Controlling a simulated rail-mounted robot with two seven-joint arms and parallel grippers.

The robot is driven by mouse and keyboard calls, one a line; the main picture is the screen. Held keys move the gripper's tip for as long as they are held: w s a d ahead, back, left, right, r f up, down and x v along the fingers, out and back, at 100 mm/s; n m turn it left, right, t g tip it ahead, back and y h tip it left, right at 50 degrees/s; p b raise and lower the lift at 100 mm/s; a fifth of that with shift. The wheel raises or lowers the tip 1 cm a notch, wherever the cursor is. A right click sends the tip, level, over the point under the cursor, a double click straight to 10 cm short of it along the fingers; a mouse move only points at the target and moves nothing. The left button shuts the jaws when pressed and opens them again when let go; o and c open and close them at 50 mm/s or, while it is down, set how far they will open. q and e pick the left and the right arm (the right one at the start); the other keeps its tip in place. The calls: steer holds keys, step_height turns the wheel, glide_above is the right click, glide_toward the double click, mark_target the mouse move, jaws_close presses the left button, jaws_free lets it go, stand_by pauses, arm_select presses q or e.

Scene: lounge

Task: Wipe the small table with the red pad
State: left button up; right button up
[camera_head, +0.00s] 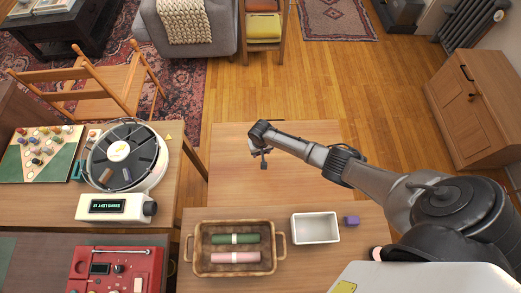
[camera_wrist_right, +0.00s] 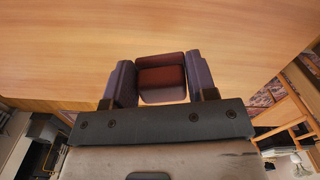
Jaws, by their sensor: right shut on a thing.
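The small table (camera_head: 235,180) is a bare light-wood top in the middle of the head view. It also fills the upper part of the right wrist view (camera_wrist_right: 220,30). My right gripper (camera_head: 263,160) is over the table's middle, pointing down. In the right wrist view my right gripper (camera_wrist_right: 162,75) is shut on the red pad (camera_wrist_right: 160,92), a dark red block between its two fingers. The pad is hidden in the head view, and I cannot tell whether it touches the tabletop. My left gripper is not in view.
In front stand a wicker tray (camera_head: 189,250) with green and pink rolls, a white bin (camera_head: 316,240) and a purple block (camera_head: 351,221). To the left are a round device (camera_head: 127,155) and a red box (camera_head: 113,270). A wooden cabinet (camera_head: 470,110) stands right. The small table's top looks clear.

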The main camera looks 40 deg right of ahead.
step_height(320, 180, up, 2)
steer(key=shift+r+p, duration=0.1)
steer(key=shift+p, duration=0.75)
